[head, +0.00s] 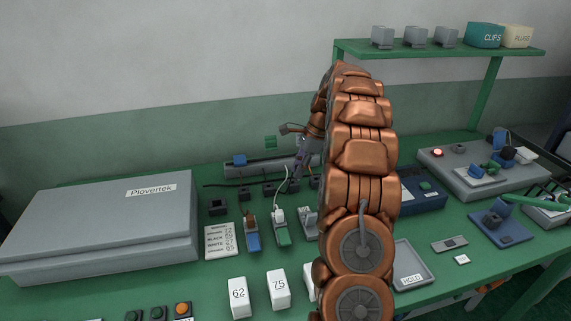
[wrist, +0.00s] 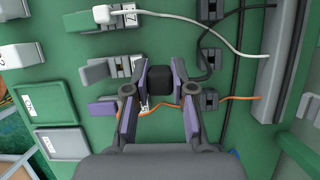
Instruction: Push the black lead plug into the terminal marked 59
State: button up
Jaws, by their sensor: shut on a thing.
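My gripper (wrist: 165,90) is shut on the black lead plug (wrist: 164,84), which sits between its purple pads. The black lead (wrist: 238,40) runs off to the right of the plug in the wrist view. A grey terminal (wrist: 100,73) lies just left of the gripper, apart from the plug. Its label is partly covered and I cannot read it; no 59 is legible on any terminal. In the head view my gripper (head: 299,168) is above the back of the bench, and the arm hides part of the terminal row. The grey terminal (head: 306,224) shows there beside the arm.
A green terminal (head: 283,236) holds a white plug; a blue terminal (head: 252,242) holds a brown one. An orange lead (wrist: 236,98) passes under the gripper. A colour-number card (head: 220,240), white blocks 62 (head: 238,298) and 75 (head: 279,290), and a grey Plovertek box (head: 100,225) stand nearby.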

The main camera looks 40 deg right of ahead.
jog(key=b, duration=0.2)
send_over(303, 217)
jog(key=d, duration=0.1)
jog(key=shift+s+d+f+n, duration=0.1)
jog(key=shift+s+f+n, duration=0.05)
jog(key=shift+f, duration=0.2)
jog(key=shift+s+d+f+n, duration=0.1)
jog(key=shift+f+n, duration=0.05)
jog(key=shift+f, duration=0.2)
jog(key=shift+f, duration=0.1)
jog(key=shift+f+b, duration=1.55)
jog(key=shift+f, duration=1.5)
jog(key=shift+r, duration=0.2)
jog(key=shift+f, duration=0.1)
jog(key=shift+f, duration=1)
